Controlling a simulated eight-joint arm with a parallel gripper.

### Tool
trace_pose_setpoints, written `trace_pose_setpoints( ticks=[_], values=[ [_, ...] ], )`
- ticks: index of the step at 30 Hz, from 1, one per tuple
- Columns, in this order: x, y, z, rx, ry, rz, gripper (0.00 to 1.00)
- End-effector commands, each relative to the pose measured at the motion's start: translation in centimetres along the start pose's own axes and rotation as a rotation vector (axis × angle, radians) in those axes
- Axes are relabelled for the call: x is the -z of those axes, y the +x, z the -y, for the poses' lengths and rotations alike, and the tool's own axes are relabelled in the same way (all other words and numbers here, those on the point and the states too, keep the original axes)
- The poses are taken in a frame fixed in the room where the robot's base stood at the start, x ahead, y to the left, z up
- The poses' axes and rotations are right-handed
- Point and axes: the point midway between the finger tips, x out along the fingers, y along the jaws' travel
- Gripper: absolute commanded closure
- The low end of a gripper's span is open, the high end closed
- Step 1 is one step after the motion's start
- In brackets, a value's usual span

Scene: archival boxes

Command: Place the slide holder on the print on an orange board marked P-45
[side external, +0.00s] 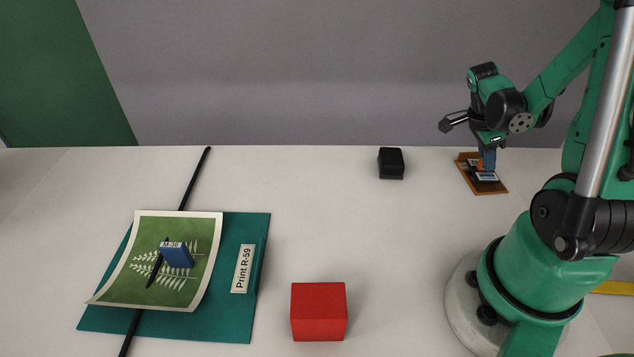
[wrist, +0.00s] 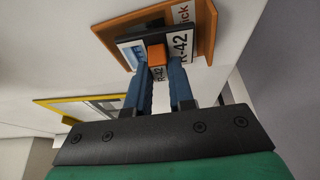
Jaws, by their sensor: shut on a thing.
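My gripper (side external: 487,158) is at the far right of the table, pointing down over a small orange board (side external: 491,191). In the wrist view my gripper (wrist: 158,64) has its blue fingers shut on an orange grip block (wrist: 157,54). The block stands on a dark flat holder (wrist: 150,30) with white labels reading R-42. The holder is over the orange board (wrist: 207,32); I cannot tell whether it touches it. The board's red lettering is cut off. No P-45 mark is legible in either view.
A teal board (side external: 255,290) marked Print R-59 carries a green fern print (side external: 206,232) with a blue M-30 block (side external: 178,257). A red cube (side external: 319,312) and black box (side external: 391,164) stand mid-table. A yellow-edged item (wrist: 60,104) lies nearby.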

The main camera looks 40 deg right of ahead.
Motion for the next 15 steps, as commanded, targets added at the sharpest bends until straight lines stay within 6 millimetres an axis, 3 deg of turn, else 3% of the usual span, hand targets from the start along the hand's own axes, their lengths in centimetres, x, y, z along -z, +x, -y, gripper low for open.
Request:
trace_pose_setpoints(
  ticks=[14,15],
  values=[
    [-0.31,0.75,-0.01,0.0,0.0,0.0,1.0],
    [-0.3,0.71,-0.02,0.0,0.0,0.0,0.7]
  ],
)
